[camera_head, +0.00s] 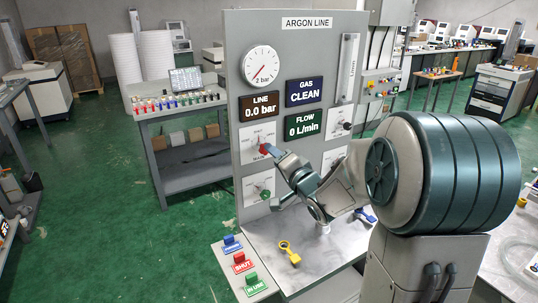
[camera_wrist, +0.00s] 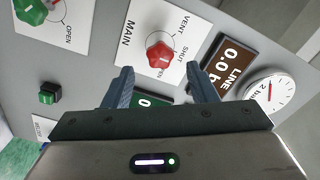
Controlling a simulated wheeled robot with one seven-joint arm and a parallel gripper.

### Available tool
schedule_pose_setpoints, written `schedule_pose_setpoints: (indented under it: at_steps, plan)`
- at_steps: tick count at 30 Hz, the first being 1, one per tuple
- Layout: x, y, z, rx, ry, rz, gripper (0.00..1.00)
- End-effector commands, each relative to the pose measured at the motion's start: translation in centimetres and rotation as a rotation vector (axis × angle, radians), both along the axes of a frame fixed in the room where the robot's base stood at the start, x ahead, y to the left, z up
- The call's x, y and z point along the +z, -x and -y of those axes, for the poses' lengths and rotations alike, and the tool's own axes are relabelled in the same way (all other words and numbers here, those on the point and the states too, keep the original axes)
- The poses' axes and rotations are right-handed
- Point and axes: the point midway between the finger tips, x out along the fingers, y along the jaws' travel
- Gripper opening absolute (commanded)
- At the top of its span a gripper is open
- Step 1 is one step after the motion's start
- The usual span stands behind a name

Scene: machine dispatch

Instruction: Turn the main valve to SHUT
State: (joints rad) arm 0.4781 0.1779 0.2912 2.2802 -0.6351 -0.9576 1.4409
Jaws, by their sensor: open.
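The main valve is a red knob on a white plate marked MAIN, VENT, SHUT and OPEN. In the wrist view the red knob (camera_wrist: 160,57) is ahead of my gripper (camera_wrist: 162,72), between the lines of its two fingers. The fingers are spread wide with nothing between them, and I cannot tell how far the knob is from them. In the head view the red knob (camera_head: 264,149) shows beside the upper finger of my gripper (camera_head: 277,178), on the grey ARGON LINE panel (camera_head: 335,75). Which label the knob points at is hard to tell.
A green knob (camera_head: 264,193) is below the red one. The LINE display (camera_head: 259,106) reads 0.0 bar and the FLOW display (camera_head: 304,121) 0 L/min. A yellow tool (camera_head: 289,252) lies on the metal bench (camera_head: 262,235); blue, red and green tags stand to its left.

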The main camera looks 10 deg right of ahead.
Motion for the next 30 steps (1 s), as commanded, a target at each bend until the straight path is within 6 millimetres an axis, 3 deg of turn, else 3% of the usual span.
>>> schedule_pose_setpoints:
  at_steps: [6,12,26,30]
  plan:
    - [-0.1,4.0,1.5,-0.005,0.001,0.001,0.52]
    - [0.0,6.2,2.2,-0.004,0.000,0.000,0.52]
    - [0.0,6.8,2.4,-0.005,0.002,-0.001,0.52]
    - [-0.2,6.8,2.6,-0.045,0.075,-0.024,0.52]
